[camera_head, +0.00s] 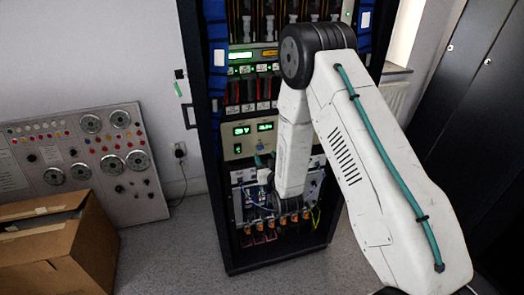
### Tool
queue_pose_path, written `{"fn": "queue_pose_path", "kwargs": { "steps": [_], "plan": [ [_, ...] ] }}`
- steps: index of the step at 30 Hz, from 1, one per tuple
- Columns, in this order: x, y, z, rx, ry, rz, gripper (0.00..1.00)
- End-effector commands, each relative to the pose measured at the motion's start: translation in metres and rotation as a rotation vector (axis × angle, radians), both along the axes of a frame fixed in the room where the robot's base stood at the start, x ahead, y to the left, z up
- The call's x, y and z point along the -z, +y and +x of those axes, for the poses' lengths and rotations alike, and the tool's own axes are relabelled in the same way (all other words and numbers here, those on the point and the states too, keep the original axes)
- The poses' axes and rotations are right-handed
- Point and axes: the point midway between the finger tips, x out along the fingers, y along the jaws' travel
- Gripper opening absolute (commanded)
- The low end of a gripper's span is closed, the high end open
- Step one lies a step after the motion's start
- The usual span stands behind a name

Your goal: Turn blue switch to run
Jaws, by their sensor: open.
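My white arm reaches from the lower right up to its dark elbow joint, and its forearm drops in front of the open equipment rack (214,190). The far end of the forearm is close in front of the lower units of the rack. I cannot pick out the blue switch for certain. A panel with green number displays (254,129) sits in the middle of the rack, partly covered on the right by my arm. Below it is an open unit with wiring (253,197), also partly behind my arm. Switch positions are too small to read.
A control panel with gauges and knobs (80,141) leans on the wall at the left. An open cardboard box (58,250) stands on the floor before it. Dark cabinets (470,110) stand at the right. Grey floor (170,260) is clear between box and rack.

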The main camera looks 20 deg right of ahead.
Motion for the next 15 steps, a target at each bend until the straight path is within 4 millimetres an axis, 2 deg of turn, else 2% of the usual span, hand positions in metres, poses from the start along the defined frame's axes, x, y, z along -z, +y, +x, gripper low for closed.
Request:
{"fn": "queue_pose_path", "kwargs": {
  "steps": [3, 7, 15],
  "plan": [
    [0.000, 0.000, 0.021, 0.000, -0.001, 0.000, 0.47],
    [0.000, 0.000, 0.039, 0.000, 0.000, 0.000, 0.47],
    [0.000, 0.000, 0.054, 0.000, 0.001, 0.000, 0.47]
  ]
}}
